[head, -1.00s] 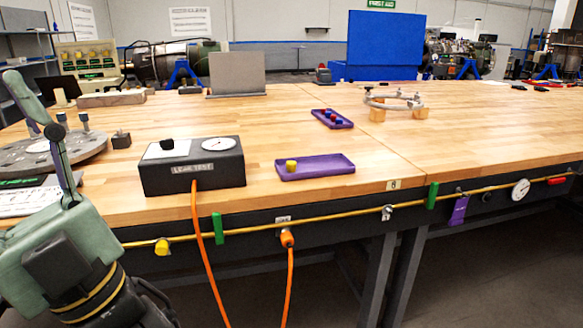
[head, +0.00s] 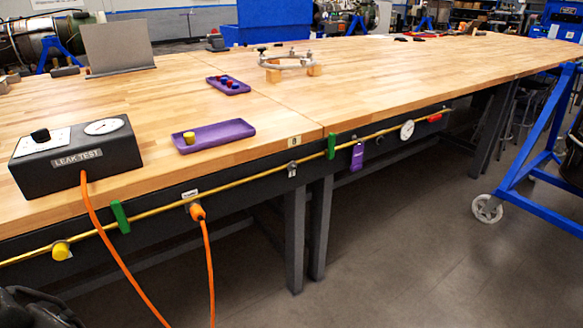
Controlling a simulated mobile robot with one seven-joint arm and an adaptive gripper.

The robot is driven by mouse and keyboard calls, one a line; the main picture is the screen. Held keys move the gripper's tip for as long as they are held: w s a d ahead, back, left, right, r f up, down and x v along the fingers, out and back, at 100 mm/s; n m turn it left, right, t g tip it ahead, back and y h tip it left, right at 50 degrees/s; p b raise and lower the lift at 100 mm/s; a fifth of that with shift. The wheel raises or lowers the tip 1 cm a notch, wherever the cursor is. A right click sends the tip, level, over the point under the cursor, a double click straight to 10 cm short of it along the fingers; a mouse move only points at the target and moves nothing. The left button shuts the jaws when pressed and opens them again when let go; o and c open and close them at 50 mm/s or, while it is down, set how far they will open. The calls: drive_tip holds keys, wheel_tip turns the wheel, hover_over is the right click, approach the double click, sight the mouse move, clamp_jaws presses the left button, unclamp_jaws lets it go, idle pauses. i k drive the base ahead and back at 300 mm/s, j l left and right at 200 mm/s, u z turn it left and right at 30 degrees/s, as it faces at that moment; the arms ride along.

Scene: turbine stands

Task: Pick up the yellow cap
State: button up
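A small yellow cap (head: 189,138) stands in the left end of a purple tray (head: 226,133) near the front edge of the wooden bench, right of the leak test box. My gripper is not in view. A dark part of my own body shows at the bottom left corner.
The black leak test box (head: 75,155) has an orange hose running down. A second purple tray (head: 228,86) holds red and blue caps. A ring fixture (head: 287,60) stands on wooden blocks. A blue wheeled stand (head: 525,165) is at right. The bench's right part is mostly clear.

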sight(188, 137)
drive_tip(key=i+j+u, duration=0.25)
drive_tip(key=i, duration=0.25)
drive_tip(key=i+u, duration=0.3)
drive_tip(key=i, duration=0.2)
